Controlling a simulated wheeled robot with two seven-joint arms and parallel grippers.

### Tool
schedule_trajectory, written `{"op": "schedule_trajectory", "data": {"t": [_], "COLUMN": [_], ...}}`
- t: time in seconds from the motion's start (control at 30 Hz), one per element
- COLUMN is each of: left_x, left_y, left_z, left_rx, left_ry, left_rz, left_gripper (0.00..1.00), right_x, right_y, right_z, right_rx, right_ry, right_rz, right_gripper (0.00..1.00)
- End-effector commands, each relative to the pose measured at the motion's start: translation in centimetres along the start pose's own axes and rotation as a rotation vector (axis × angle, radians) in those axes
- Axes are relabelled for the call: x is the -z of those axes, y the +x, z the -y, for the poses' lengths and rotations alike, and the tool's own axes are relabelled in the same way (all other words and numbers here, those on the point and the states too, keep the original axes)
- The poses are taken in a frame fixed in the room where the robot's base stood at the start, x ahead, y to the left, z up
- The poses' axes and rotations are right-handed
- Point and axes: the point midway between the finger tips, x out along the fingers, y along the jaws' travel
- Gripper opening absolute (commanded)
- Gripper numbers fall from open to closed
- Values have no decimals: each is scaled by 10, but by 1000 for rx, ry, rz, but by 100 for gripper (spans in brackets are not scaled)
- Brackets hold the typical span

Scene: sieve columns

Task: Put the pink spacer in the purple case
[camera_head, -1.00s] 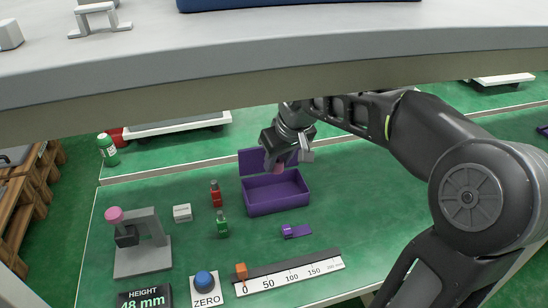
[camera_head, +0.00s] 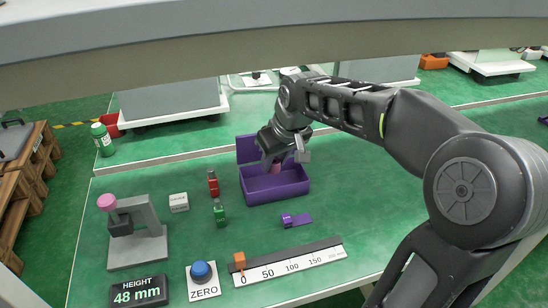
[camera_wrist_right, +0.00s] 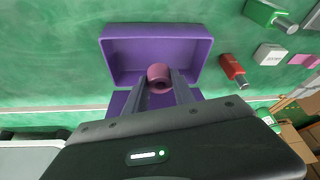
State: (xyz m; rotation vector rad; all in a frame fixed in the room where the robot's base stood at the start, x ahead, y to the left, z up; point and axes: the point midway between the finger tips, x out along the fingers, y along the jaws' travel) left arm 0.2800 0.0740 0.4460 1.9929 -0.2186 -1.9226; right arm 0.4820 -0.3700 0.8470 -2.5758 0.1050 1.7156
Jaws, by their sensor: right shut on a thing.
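The purple case (camera_head: 275,189) stands open on the green bench, its lid (camera_head: 247,147) raised at the back. My right gripper (camera_head: 274,160) reaches down over the case and is shut on the pink spacer (camera_head: 276,168). In the right wrist view the spacer (camera_wrist_right: 159,74) is a short pink cylinder with a hole, pinched between the two fingers, with the case (camera_wrist_right: 200,46) opening around and beyond it. The spacer appears at the case's opening, toward the lid side; whether it touches the floor cannot be told. My left gripper is not in view.
A grey height gauge (camera_head: 150,245) with a pink knob stands further left. A small purple part (camera_head: 297,219) and a ruler (camera_head: 290,264) lie in front.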

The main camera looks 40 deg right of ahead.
Motion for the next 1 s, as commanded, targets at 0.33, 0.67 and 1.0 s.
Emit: {"op": "schedule_trajectory", "data": {"t": [0.33, 0.67, 1.0], "left_x": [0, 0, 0], "left_y": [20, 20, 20], "left_z": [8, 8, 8], "left_rx": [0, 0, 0], "left_ry": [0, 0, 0], "left_rz": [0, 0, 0], "left_gripper": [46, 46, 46], "right_x": [-11, -11, -11], "right_y": [26, 26, 26], "right_z": [0, 0, 0], "right_rx": [0, 0, 0], "right_ry": [0, 0, 1], "right_rz": [0, 0, 0], "right_gripper": [0, 0, 56]}}
